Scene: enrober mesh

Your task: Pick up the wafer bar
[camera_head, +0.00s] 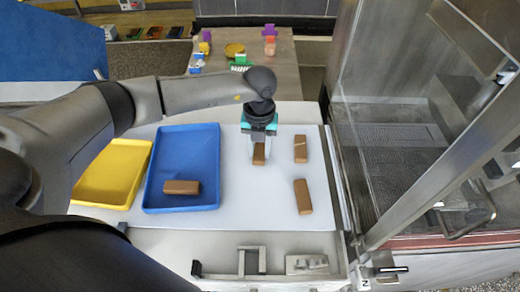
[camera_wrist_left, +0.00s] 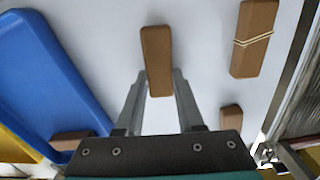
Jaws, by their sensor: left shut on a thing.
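My left gripper (camera_head: 258,156) points down over the white work surface and is shut on a plain brown bar, the wafer bar (camera_head: 259,153). In the left wrist view, the wafer bar (camera_wrist_left: 157,45) stands out between the two fingers (camera_wrist_left: 160,76), one on each long side. I cannot tell whether it still touches the surface. The fingers and wrist hide part of it in the head view. My right gripper is not in view.
A bar with pale lines (camera_head: 300,149) and a plain bar (camera_head: 303,196) lie to the right. Another bar (camera_head: 181,187) lies in the blue tray (camera_head: 206,140); an empty yellow tray (camera_head: 117,169) is left of it. A glass-and-metal machine (camera_head: 405,120) borders the right side.

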